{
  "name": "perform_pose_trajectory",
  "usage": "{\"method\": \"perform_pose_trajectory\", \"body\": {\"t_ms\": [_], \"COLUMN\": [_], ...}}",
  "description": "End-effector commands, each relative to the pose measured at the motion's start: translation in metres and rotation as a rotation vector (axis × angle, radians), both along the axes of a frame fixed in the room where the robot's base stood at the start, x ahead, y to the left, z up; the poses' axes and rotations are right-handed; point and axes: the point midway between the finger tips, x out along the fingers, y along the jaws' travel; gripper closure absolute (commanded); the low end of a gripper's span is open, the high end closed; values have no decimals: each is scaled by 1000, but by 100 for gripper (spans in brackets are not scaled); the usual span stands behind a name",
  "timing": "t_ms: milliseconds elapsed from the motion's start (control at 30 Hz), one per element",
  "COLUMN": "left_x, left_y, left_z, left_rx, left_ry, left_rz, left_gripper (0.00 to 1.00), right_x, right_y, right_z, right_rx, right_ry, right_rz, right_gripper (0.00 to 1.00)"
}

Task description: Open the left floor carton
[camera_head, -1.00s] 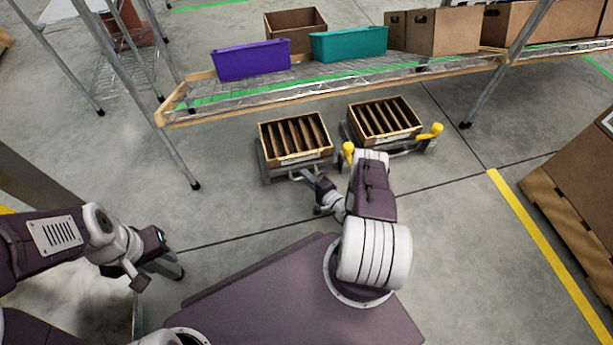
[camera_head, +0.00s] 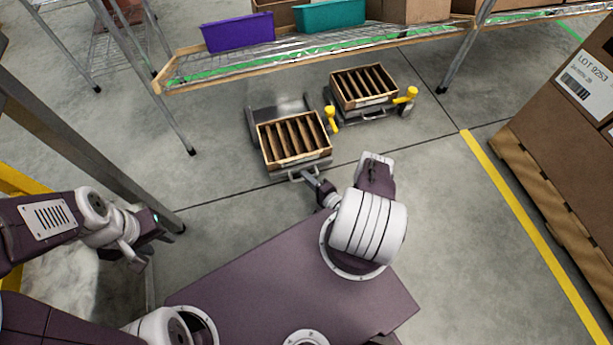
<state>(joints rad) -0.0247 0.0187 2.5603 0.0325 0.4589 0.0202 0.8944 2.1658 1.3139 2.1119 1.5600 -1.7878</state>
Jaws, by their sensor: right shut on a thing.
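The left floor carton (camera_head: 297,159) is an open-topped brown box with several upright dividers. It sits forward of a grey base (camera_head: 262,112) on the floor, whose bare part shows behind it. A grey bar handle (camera_head: 284,177) is at its front. My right gripper (camera_head: 309,177) is at this handle and shut on it; the fingers are small and partly hidden by the wrist. My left gripper (camera_head: 150,246) is low at the left, far from the carton, with its fingers too unclear to tell their state.
The right floor carton (camera_head: 365,104) stands behind and to the right, with a yellow-knobbed handle (camera_head: 410,94). A wire shelf (camera_head: 330,47) with purple and teal bins is above them. A large box on a pallet (camera_head: 540,185) is at the right. Floor between is clear.

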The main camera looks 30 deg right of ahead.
Motion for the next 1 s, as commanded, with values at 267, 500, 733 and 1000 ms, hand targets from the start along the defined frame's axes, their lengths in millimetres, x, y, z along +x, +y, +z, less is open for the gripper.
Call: {"method": "perform_pose_trajectory", "body": {"t_ms": [267,500,733,1000], "left_x": [0,0,0,0], "left_y": [0,0,0,0], "left_z": [1,1,1,14], "left_rx": [0,0,0,0], "left_ry": [0,0,0,0], "left_rz": [0,0,0,0], "left_gripper": [64,64,64,64], "right_x": [0,0,0,-17], "right_y": [0,0,0,-5], "right_z": [0,0,0,7], "right_rx": [0,0,0,1], "right_ry": [0,0,-1,1], "right_rz": [1,1,0,-7], "right_gripper": [100,66,66,66]}}
